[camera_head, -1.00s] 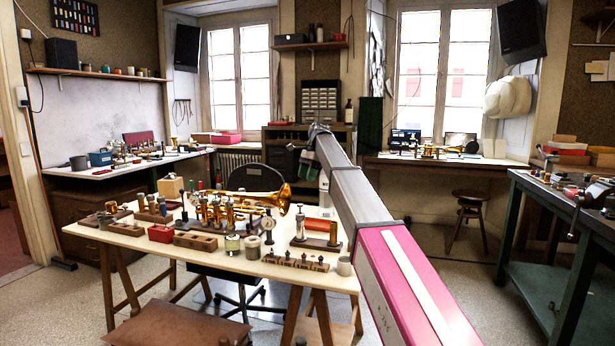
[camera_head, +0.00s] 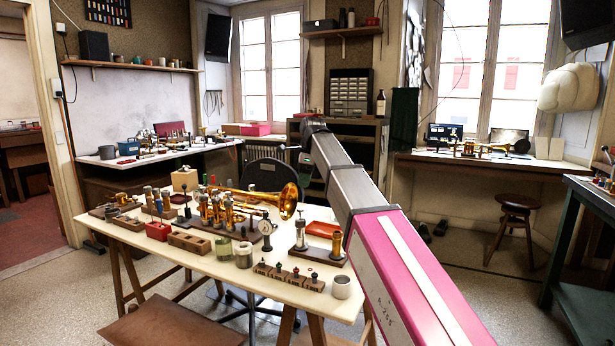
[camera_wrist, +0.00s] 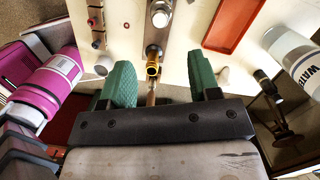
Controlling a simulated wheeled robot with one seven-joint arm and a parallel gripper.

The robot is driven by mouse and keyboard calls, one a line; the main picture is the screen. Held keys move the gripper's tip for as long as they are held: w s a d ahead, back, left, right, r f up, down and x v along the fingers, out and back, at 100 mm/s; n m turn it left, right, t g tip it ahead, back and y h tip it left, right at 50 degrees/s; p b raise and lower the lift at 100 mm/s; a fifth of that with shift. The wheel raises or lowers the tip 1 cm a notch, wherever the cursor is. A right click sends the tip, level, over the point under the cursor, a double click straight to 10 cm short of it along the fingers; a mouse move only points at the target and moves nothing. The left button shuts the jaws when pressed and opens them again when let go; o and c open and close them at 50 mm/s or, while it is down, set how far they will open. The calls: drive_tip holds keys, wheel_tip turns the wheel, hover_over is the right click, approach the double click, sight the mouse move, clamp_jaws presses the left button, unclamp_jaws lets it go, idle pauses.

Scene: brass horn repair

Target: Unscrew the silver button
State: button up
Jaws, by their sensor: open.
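In the wrist view a round silver cap (camera_wrist: 160,15), which may be the silver button, tops a silver cylinder on a dark wooden block. In the head view that silver cylinder (camera_head: 301,231) stands upright on its block (camera_head: 318,257), beside a brass cylinder (camera_head: 337,243). The brass one also shows in the wrist view (camera_wrist: 152,70). My gripper (camera_wrist: 160,72) is open, its two green fingers wide apart over the table and nothing held. The silver cap is beyond the fingertips and apart from them. In the head view my arm reaches over the table's right side; its fingers are mostly hidden.
A rack with several small buttons (camera_head: 290,277) and a white cup (camera_head: 342,287) lie near the table's front edge. A red tray (camera_head: 323,229) is behind the block. A brass horn (camera_head: 275,198) and tool stands crowd the left. A water bottle (camera_wrist: 295,58) shows at the wrist view's right.

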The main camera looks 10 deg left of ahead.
sight(300, 209)
drive_tip(key=f, duration=0.3)
drive_tip(key=a+f, duration=0.1)
drive_tip(key=f, duration=0.5)
drive_tip(key=shift+a+f, duration=0.25)
drive_tip(key=shift+f, duration=0.15)
clamp_jaws()
drive_tip(key=n, duration=0.3)
drive_tip(key=shift+w+n+g, duration=0.1)
drive_tip(key=shift+n+g, duration=0.2)
drive_tip(key=shift+n, duration=0.8)
drive_tip(key=n, duration=0.3)
drive_tip(key=shift+g, duration=0.3)
drive_tip(key=shift+r, duration=0.1)
